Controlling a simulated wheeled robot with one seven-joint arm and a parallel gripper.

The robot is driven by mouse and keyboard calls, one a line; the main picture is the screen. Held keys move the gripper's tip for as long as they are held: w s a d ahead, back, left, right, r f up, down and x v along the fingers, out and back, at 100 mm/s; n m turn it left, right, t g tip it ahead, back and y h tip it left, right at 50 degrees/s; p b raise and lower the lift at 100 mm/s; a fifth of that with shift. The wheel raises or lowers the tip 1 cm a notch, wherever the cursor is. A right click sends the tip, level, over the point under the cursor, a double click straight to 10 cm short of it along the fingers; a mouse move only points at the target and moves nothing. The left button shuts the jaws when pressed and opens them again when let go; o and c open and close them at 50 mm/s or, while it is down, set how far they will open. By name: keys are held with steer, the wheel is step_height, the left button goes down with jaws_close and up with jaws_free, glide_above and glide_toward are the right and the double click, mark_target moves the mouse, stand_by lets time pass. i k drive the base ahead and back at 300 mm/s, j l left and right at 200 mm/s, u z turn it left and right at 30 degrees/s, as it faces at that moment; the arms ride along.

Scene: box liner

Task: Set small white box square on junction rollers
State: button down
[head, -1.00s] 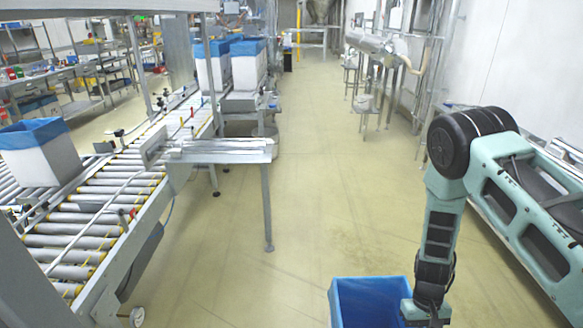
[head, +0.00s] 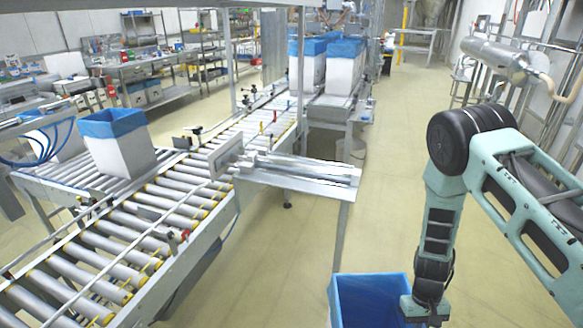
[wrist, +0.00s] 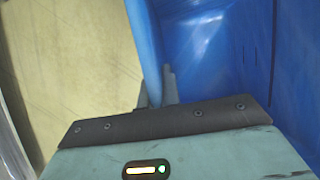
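A white box with a blue liner (head: 370,300) hangs at the bottom of the head view; mostly its blue lining shows. My gripper (head: 425,312) is at its right rim. In the wrist view the gripper fingers (wrist: 158,90) are closed over the blue-lined wall, with the blue interior to the right and floor to the left. The roller conveyor (head: 150,225) with its junction rollers lies at the left, apart from the held box. Another white box with a blue liner (head: 122,150) stands tilted in the picture on the rollers.
A metal plate table (head: 300,178) juts from the conveyor toward the middle. More lined boxes (head: 343,70) stand farther along the line, and another (head: 65,140) is at far left. Pipes and steel equipment (head: 500,60) stand at the right. Open floor (head: 270,280) lies between conveyor and held box.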

mark_target(185, 188)
steer(key=i+l+u, duration=0.15)
steer(key=i+u, duration=0.15)
steer(key=u, duration=0.2)
steer(key=i+l+u, duration=0.25)
steer(key=u, duration=0.25)
steer(key=i+l+u, duration=0.25)
steer(key=l+u, duration=0.25)
steer(key=j, duration=0.1)
